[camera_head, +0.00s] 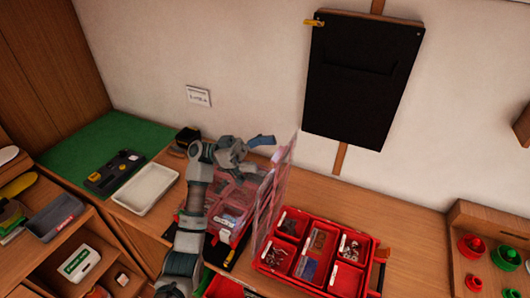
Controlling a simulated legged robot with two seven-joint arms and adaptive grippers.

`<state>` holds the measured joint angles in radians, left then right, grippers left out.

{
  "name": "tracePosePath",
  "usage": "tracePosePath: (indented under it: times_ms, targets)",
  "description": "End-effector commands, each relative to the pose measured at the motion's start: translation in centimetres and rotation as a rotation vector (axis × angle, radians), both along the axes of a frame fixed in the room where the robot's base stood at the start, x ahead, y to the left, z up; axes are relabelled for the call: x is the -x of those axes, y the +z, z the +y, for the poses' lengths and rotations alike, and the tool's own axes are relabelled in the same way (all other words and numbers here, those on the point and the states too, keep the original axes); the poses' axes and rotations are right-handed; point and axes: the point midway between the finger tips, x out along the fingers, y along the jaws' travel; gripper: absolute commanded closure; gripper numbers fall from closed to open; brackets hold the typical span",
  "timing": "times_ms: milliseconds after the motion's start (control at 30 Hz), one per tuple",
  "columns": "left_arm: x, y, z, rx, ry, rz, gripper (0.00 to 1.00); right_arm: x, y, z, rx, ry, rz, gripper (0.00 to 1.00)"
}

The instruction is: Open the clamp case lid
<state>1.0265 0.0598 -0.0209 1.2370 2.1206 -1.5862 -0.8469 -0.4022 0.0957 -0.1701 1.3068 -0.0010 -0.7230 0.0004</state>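A red case (277,257) with several compartments of small metal parts stands on the wooden bench. A clear lid (272,196) stands nearly upright along this case's left side. A second red compartment case (232,200) lies left of the lid, partly hidden by my arm. I cannot tell for certain which case the lid belongs to. My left gripper (259,154) is beside the lid's upper far part, on its left side. Its fingers look spread, with nothing seen between them. I cannot tell whether it touches the lid. My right gripper is not in view.
A white tray (147,189) and a green mat (98,142) lie to the left. A wooden rack (487,228) with red and green knobs stands at the right. A black panel (362,78) hangs on the wall. Bench between the red case and rack is clear.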

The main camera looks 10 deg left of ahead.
Motion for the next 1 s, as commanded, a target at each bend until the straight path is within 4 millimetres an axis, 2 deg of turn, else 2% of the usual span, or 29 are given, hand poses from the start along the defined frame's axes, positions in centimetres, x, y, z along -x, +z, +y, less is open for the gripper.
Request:
tracePosePath:
  times_ms: [267,367,700,900,1000]
  targets:
    - [-0.2,-0.1,0.2,-0.002,0.000,-0.001,0.00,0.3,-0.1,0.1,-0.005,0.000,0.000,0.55]
    - [-0.6,-0.6,1.7,0.000,0.002,0.001,0.00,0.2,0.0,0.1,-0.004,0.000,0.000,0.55]
    - [-2.9,-3.4,8.9,0.008,0.002,0.002,0.00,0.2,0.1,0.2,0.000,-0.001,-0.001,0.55]
    - [-3.6,-4.4,10.9,0.006,0.000,0.001,0.00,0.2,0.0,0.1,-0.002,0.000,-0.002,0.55]
    - [-3.7,-4.6,11.2,0.005,-0.001,0.000,0.00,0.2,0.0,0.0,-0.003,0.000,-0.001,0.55]
